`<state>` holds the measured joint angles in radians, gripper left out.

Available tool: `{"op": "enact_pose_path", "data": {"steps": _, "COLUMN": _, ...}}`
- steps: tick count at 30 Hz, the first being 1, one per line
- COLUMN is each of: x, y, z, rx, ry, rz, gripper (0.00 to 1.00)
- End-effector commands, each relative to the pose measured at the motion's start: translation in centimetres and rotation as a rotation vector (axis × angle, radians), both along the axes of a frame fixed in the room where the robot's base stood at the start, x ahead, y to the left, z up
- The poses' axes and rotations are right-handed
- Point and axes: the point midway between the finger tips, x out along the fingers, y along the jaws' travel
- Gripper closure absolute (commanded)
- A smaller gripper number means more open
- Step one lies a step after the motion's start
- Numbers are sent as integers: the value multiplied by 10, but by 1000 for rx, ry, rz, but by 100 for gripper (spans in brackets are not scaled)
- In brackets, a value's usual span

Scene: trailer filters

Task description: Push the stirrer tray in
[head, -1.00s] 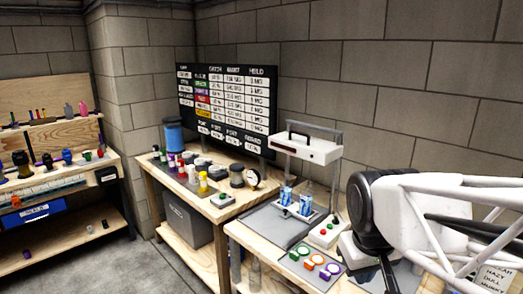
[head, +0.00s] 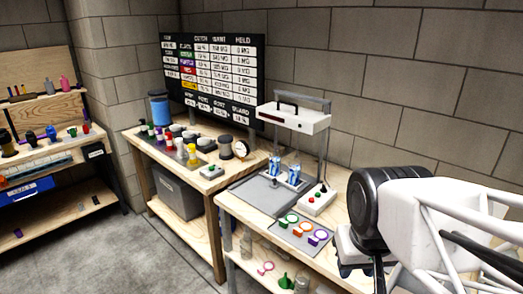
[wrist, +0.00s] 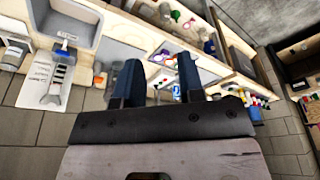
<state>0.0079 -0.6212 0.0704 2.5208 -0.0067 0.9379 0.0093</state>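The stirrer (head: 293,117), a white head with a black handle on grey posts, stands at the back of the near bench in the head view. Below it a grey tray (head: 258,199) reaches toward the bench's front edge. Two blue-and-white vessels (head: 274,180) stand at the tray's back part. My gripper (wrist: 158,78) shows two dark blue fingers spread apart with nothing held between them in the wrist view. In the head view my arm is right of the stirrer and apart from the tray; its fingers are mostly hidden. I cannot clearly make out the tray in the wrist view.
A control box (head: 318,200) with red and green buttons sits right of the tray. A grey mat (head: 283,239) with green, orange and purple rings lies in front. Another bench (head: 148,143) with bottles and a gauge stands left. Grey floor (head: 110,245) is clear there.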

Motion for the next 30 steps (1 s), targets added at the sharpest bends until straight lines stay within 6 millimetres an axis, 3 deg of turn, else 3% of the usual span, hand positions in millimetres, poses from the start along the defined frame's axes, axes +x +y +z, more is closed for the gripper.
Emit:
{"op": "enact_pose_path", "data": {"steps": 8, "x": 45, "y": 4, "z": 13, "rx": 10, "ry": -2, "rz": 40, "gripper": 65}}
{"op": "enact_pose_path", "data": {"steps": 19, "x": 138, "y": 11, "z": 28, "rx": 24, "ry": -18, "rz": 121, "gripper": 65}}
{"op": "enact_pose_path", "data": {"steps": 30, "x": 235, "y": 18, "z": 28, "rx": 39, "ry": -35, "rz": 197, "gripper": 65}}
